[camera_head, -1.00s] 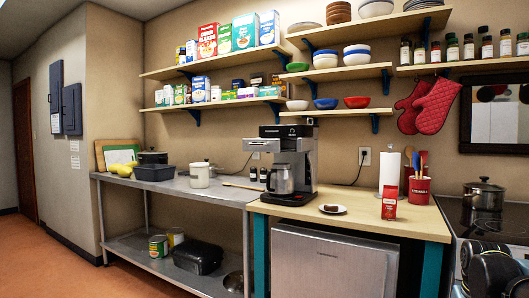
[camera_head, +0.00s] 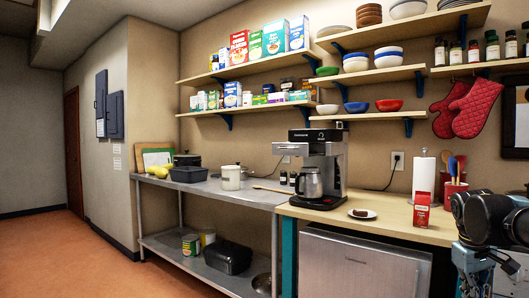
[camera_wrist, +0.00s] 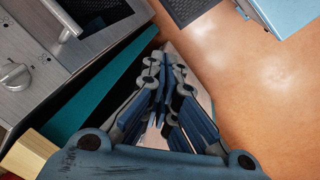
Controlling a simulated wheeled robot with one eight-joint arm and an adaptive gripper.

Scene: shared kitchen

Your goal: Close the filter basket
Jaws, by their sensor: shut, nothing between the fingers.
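The coffee maker (camera_head: 330,185) stands on the wooden counter in the head view, black and silver. Its steel carafe (camera_head: 310,183) sits on the base. The filter basket area (camera_head: 312,149) is in the upper part above the carafe. The coffee maker is not in the wrist view.
A plate with a brown item (camera_head: 362,213), a red carton (camera_head: 422,210) and a paper towel roll (camera_head: 424,176) stand right of the coffee maker. Shelves (camera_head: 400,74) hang above. A metal table (camera_head: 210,189) is at left. Floor (camera_head: 110,265) is clear at left.

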